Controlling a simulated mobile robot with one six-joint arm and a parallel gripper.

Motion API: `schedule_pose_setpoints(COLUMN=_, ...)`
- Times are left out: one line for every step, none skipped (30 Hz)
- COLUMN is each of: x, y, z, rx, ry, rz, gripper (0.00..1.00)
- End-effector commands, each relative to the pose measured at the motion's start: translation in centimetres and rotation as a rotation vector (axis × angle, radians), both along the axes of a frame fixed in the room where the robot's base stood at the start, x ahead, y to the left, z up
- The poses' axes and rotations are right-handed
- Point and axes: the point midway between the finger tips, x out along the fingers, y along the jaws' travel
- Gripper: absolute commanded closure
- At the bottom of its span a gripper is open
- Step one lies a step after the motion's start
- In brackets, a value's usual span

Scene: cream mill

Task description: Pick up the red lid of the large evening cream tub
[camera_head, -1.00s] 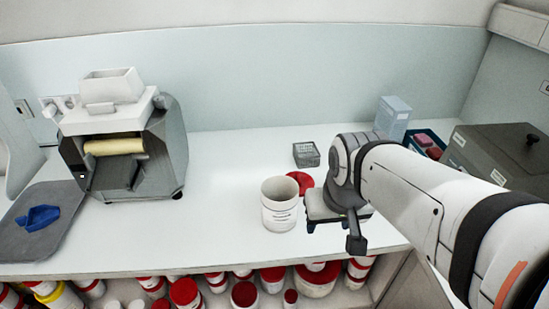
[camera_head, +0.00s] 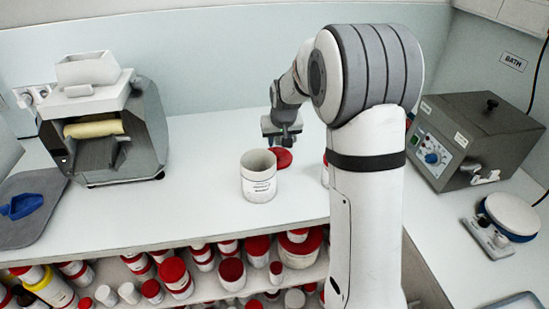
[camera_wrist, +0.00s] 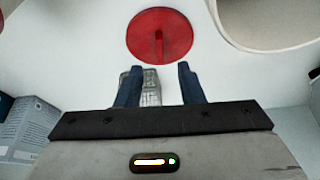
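The round red lid (camera_head: 284,157) lies on the white counter, just behind and right of the open, empty white tub (camera_head: 259,180). In the wrist view the lid (camera_wrist: 148,38) is fully visible, with a raised grip bar across its middle. My gripper (camera_head: 282,140) is over the counter by the lid's far side. In the wrist view my gripper's two blue fingers (camera_wrist: 160,84) are apart with nothing held. The lid is ahead of the fingertips and not touched.
The tub's rim (camera_wrist: 270,42) shows close to the lid. A small grey basket (camera_wrist: 152,90) appears between the fingers, and a pale blue box (camera_wrist: 32,128) at left. A roller mill (camera_head: 105,120) stands left. A grey bath (camera_head: 470,140) stands right. Shelves below hold several red-lidded tubs.

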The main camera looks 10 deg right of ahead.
Motion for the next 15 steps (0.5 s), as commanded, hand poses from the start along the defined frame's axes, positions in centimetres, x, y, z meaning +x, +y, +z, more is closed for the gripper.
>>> schedule_pose_setpoints(x=0.2, y=0.0, z=-0.4, rx=0.000, ry=0.002, rz=0.000, gripper=0.65)
schedule_pose_setpoints(x=0.4, y=0.0, z=-0.7, rx=0.000, ry=0.002, rz=0.000, gripper=0.65)
schedule_pose_setpoints(x=0.5, y=0.0, z=-1.0, rx=0.000, ry=0.001, rz=0.000, gripper=0.65)
schedule_pose_setpoints(x=0.7, y=0.0, z=-1.4, rx=0.000, ry=0.002, rz=0.000, gripper=0.65)
schedule_pose_setpoints(x=0.8, y=0.0, z=-1.7, rx=0.000, ry=0.003, rz=0.000, gripper=0.65)
schedule_pose_setpoints(x=1.0, y=0.0, z=-2.1, rx=0.000, ry=0.003, rz=0.000, gripper=0.65)
schedule_pose_setpoints(x=1.1, y=0.0, z=-2.3, rx=0.000, ry=0.002, rz=0.000, gripper=0.65)
schedule_pose_setpoints(x=1.2, y=0.0, z=-2.6, rx=0.000, ry=0.002, rz=0.000, gripper=0.65)
schedule_pose_setpoints(x=1.4, y=0.0, z=-2.9, rx=0.000, ry=0.003, rz=0.000, gripper=0.65)
schedule_pose_setpoints(x=1.6, y=0.0, z=-3.1, rx=0.000, ry=0.003, rz=0.000, gripper=0.65)
schedule_pose_setpoints(x=1.8, y=0.0, z=-3.4, rx=0.000, ry=0.003, rz=0.000, gripper=0.65)
schedule_pose_setpoints(x=2.1, y=0.0, z=-3.9, rx=0.000, ry=0.003, rz=0.001, gripper=0.65)
schedule_pose_setpoints(x=2.3, y=0.0, z=-4.2, rx=0.000, ry=0.003, rz=0.001, gripper=0.65)
schedule_pose_setpoints(x=2.5, y=0.0, z=-4.6, rx=0.000, ry=0.004, rz=0.001, gripper=0.65)
schedule_pose_setpoints(x=2.8, y=0.0, z=-5.1, rx=0.000, ry=0.003, rz=0.001, gripper=0.65)
